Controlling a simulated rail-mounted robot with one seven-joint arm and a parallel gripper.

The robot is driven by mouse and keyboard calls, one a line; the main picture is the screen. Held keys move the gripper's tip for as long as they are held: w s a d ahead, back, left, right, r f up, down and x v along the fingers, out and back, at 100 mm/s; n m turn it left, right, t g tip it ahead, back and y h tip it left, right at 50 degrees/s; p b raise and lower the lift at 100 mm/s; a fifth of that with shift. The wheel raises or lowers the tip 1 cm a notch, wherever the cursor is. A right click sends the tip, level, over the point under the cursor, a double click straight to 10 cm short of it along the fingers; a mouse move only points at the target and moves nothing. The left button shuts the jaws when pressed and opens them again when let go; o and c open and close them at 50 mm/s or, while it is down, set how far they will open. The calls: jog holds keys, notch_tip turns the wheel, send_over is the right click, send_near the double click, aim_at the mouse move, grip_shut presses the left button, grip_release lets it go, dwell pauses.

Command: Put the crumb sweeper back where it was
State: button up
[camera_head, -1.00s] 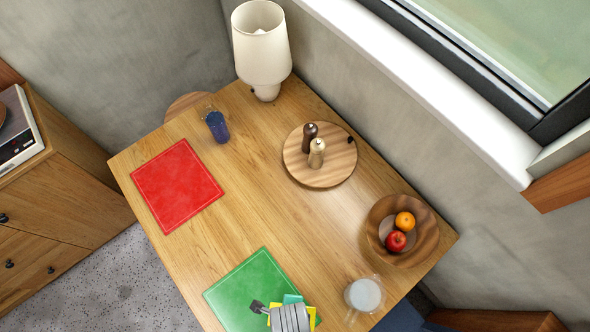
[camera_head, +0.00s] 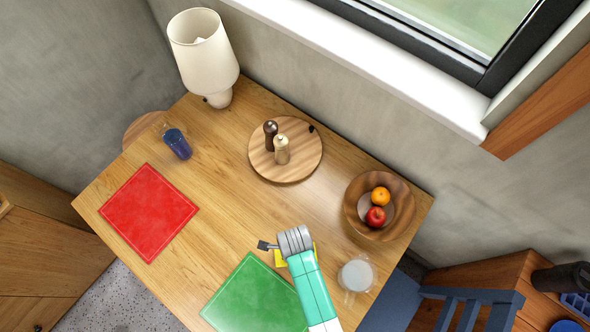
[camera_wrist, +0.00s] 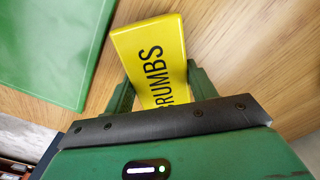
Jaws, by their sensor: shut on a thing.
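The crumb sweeper (camera_wrist: 152,55) is a yellow block with dark "CRUMBS" lettering. In the wrist view, my gripper (camera_wrist: 161,78) is shut on it, with one green finger at each side. The sweeper's near end is hidden behind the gripper body. In the head view, only a little yellow of the sweeper (camera_head: 280,259) shows under my wrist, just beyond the green mat's upper right corner. The fingers are hidden there. I cannot tell whether the sweeper touches the wooden table (camera_head: 225,225) or hangs just above it.
The green mat (camera_head: 250,297) lies left of my arm and the red mat (camera_head: 148,212) farther left. A glass (camera_head: 355,275) stands close right. A fruit bowl (camera_head: 402,222), a round board (camera_head: 299,170) with two mills, a blue tumbler (camera_head: 177,143) and a lamp (camera_head: 203,55) stand behind.

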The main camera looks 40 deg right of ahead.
jog(key=shift+f, duration=0.4)
jog(key=shift+f, duration=0.2)
jog(key=o, duration=1)
jog(key=shift+o, duration=0.2)
notch_tip(320, 180, up, 12)
jog(key=p, duration=0.1)
jog(key=shift+r, duration=0.2)
